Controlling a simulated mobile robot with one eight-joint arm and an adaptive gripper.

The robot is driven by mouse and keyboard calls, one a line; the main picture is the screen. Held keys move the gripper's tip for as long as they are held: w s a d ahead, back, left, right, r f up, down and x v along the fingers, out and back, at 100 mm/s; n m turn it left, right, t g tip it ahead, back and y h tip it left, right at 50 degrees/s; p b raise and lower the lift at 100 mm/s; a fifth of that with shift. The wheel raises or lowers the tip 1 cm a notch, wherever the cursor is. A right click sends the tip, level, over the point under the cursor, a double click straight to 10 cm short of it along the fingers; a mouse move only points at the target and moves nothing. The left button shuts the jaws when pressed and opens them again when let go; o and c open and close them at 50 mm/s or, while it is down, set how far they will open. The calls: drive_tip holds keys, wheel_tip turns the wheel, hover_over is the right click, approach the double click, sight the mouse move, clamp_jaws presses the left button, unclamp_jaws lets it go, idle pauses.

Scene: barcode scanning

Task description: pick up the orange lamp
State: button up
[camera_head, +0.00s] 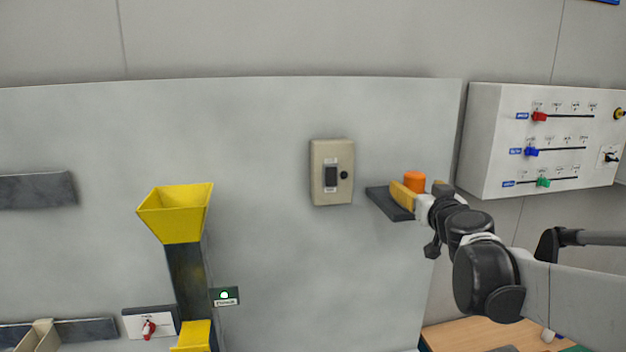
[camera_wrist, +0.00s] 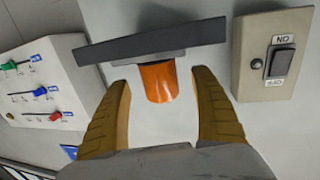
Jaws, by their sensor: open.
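The orange lamp (camera_head: 414,181) is a small orange cylinder at the dark shelf (camera_head: 378,199) on the grey wall panel. In the wrist view the lamp (camera_wrist: 158,82) lies between the two yellow fingers, with a visible gap on each side. My gripper (camera_head: 411,188) is at the shelf, beside the lamp, and one yellow finger shows in front of it. In the wrist view my gripper (camera_wrist: 160,90) is open and empty, its fingertips close to the shelf (camera_wrist: 150,42). The lamp's lower part is partly hidden by the finger in the head view.
A beige switch box (camera_head: 332,172) is mounted left of the shelf. A white panel with coloured sliders (camera_head: 545,140) is on the right. A yellow funnel (camera_head: 176,212) stands at the left. A wooden table (camera_head: 470,335) is below. The wall between funnel and switch box is clear.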

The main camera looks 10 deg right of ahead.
drive_tip(key=shift+x, duration=1.25)
drive_tip(key=shift+s, duration=0.2)
drive_tip(key=c, duration=1.3)
drive_tip(key=shift+w, duration=0.1)
